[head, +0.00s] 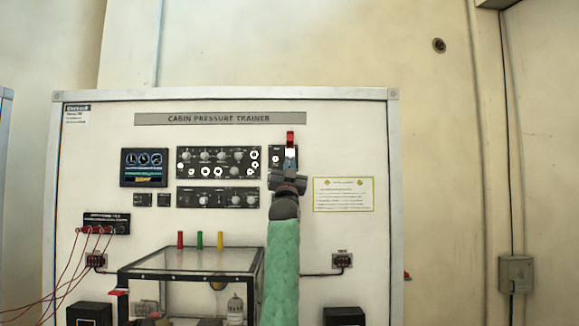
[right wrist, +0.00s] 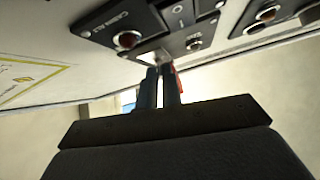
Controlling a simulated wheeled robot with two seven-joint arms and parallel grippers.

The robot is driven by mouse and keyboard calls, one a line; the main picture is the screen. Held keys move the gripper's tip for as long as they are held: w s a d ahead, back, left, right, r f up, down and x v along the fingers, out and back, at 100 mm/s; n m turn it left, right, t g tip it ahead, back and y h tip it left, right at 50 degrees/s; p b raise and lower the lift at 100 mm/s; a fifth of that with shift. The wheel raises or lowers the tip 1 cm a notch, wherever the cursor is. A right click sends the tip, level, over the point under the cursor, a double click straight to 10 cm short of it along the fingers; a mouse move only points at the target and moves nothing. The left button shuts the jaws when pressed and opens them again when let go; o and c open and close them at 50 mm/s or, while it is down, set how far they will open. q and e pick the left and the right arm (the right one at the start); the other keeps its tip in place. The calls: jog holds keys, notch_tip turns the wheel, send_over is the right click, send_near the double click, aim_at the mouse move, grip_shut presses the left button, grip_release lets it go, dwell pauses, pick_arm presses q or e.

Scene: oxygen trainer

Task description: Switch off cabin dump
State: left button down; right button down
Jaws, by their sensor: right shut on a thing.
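The cabin dump switch sits on a small dark panel (head: 275,155) to the right of the instrument rows on the trainer board. Its red guard (head: 290,139) stands up above my right gripper in the head view; a red piece, likely this guard, shows beside the right finger in the right wrist view (right wrist: 180,82). My right gripper (head: 289,172) is at this panel, its fingertips (right wrist: 161,72) close together against the panel face. It is shut on the switch lever, which the fingers mostly hide, so its position cannot be told. My left gripper is not in view.
The trainer board (head: 350,120) carries a screen (head: 144,167), two knob panels (head: 218,162) and a yellow-edged notice (head: 343,194). A clear box (head: 190,262) juts out below, left of my right arm. Red cables (head: 62,270) hang at the left.

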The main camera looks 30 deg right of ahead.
jog(key=c, duration=1.6)
grip_release()
